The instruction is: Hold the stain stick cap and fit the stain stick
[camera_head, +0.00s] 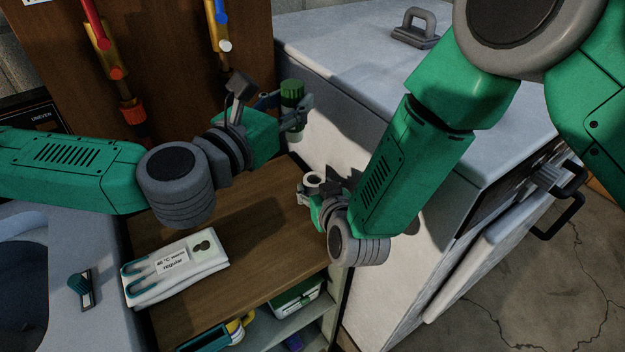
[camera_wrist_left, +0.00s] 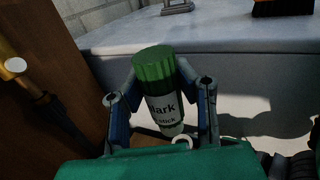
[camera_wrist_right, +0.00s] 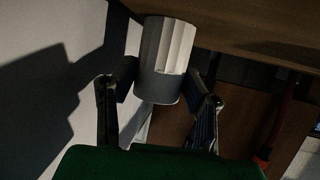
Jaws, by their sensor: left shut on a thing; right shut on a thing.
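The stain stick (camera_head: 291,92) has a green ribbed end and a white labelled body. My left gripper (camera_head: 293,118) is shut on its body and holds it upright, green end up, above the wooden shelf. My right gripper (camera_head: 311,190) is shut on the stain stick cap (camera_head: 313,179), lower and slightly right of the left gripper. In the right wrist view the cap (camera_wrist_right: 167,55) is pale and ribbed with a grey band. Stick and cap are apart.
Pipes with valves (camera_head: 112,60) run down the wooden back panel. Boxes sit on the lower shelf (camera_head: 300,325).

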